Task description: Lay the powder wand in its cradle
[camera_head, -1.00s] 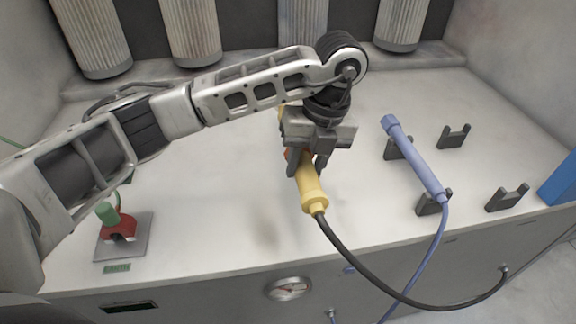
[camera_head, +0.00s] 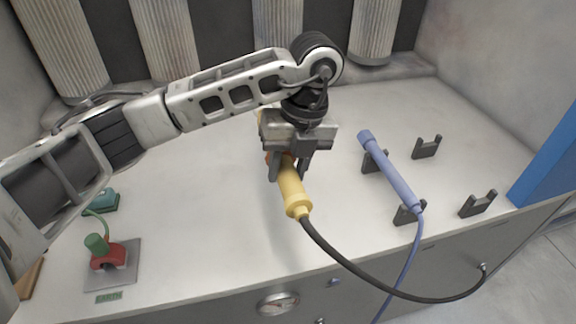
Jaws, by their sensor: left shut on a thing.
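My left gripper (camera_head: 287,172) is shut on the yellow powder wand (camera_head: 292,193) and holds it above the white bench top. The wand's yellow rear end points toward the bench's front edge, and a black cable trails from it. The gripper hides much of the wand's front part. A blue wand (camera_head: 392,174) rests in a pair of dark cradle brackets to the right. Right of it stand two empty dark brackets, one farther back (camera_head: 426,149) and one nearer the front (camera_head: 478,205). My right gripper is not in view.
A red clamp with a green handle (camera_head: 106,259) sits on a grey plate marked EARTH at the front left. The black cable (camera_head: 372,279) loops to the bench's front face. A blue panel (camera_head: 546,161) stands at the right. Ribbed cylinders (camera_head: 167,42) hang at the back.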

